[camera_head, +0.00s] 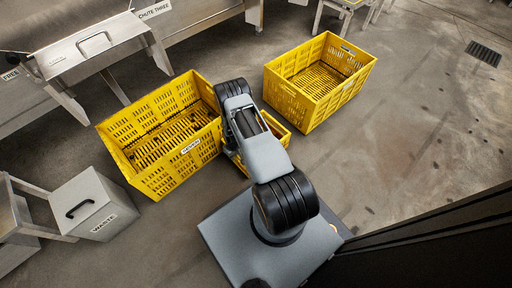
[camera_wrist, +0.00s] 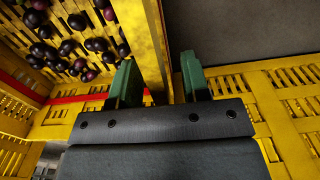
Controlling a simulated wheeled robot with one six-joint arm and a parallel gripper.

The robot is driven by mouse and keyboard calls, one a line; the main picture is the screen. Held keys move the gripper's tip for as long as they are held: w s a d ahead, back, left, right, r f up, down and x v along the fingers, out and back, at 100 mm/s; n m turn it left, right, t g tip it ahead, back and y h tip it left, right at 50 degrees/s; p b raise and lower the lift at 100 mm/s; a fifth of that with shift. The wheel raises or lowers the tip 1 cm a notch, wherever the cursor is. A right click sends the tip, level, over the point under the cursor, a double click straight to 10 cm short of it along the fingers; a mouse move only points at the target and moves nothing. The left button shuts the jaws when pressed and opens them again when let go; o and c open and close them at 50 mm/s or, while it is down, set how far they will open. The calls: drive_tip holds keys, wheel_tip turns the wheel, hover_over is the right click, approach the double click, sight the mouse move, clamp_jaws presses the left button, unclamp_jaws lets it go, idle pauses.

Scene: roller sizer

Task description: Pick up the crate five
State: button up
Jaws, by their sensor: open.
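Three yellow slatted crates show in the head view. A crate (camera_head: 283,130) lies mostly hidden under my arm, with only its right rim and a little of its side showing. A large crate (camera_head: 170,170) stands to its left, with a label that is hard to read. Another large crate (camera_head: 318,108) stands to the right. I cannot read which is crate five. In the wrist view my gripper (camera_wrist: 160,82) is open, its green fingers on either side of a yellow crate wall (camera_wrist: 153,40). I cannot tell whether they touch it. Dark purple round fruit (camera_wrist: 68,47) lies left of that wall.
A grey waste bin (camera_head: 95,205) stands at lower left. A metal bench with a handled lid (camera_head: 92,50) and a chute marked three (camera_head: 155,10) are at the back left. The concrete floor (camera_head: 420,120) is open at the right, with a drain (camera_head: 483,53).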

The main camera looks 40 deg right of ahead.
drive_tip(key=shift+c, duration=0.2)
clamp_jaws()
drive_tip(key=shift+r, duration=0.15)
idle(0.4)
